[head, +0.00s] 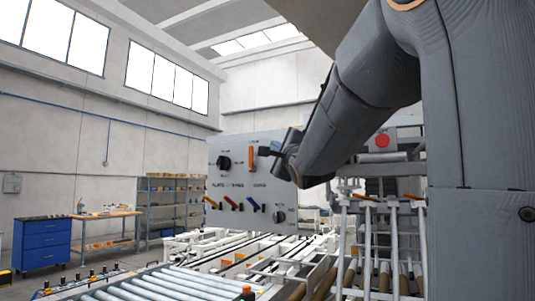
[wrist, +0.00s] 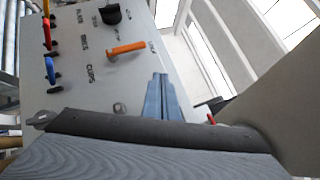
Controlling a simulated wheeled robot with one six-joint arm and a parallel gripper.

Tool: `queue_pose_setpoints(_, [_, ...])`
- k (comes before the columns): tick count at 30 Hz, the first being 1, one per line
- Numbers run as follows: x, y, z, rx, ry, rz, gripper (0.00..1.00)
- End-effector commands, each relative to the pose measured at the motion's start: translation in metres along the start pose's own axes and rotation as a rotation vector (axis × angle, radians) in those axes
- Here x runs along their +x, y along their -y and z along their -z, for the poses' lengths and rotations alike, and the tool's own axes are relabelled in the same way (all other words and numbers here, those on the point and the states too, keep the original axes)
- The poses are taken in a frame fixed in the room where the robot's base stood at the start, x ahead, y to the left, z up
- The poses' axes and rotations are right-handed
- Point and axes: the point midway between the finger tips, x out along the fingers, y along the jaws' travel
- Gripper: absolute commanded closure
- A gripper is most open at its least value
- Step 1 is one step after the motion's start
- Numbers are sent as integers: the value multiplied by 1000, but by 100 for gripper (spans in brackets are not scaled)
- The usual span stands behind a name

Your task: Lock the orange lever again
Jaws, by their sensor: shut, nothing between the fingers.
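A grey control panel (head: 238,181) stands ahead of my arm. The orange lever (head: 251,157) is on its upper part and stands upright in the head view. In the wrist view, which is turned, the orange lever (wrist: 127,48) lies nearly crosswise, with its pivot end at the left. My gripper (head: 266,151) is shut and empty, just right of the lever in the head view. In the wrist view my gripper (wrist: 160,78) points at the panel beside the lever, with a small gap in the picture. Whether it touches the panel cannot be told.
A black knob (head: 223,162) sits left of the lever. Below are yellow (head: 211,202), red (head: 231,203) and blue (head: 253,204) levers and another dark knob (head: 279,216). A roller conveyor (head: 165,287) runs in front. A blue cabinet (head: 42,243) stands far left.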

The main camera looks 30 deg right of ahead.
Motion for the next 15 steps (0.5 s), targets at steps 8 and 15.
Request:
queue_pose_setpoints(8, [-22, 7, -2, 1, 2, 0, 100])
queue_pose_setpoints(15, [-23, 8, -3, 2, 3, -1, 100])
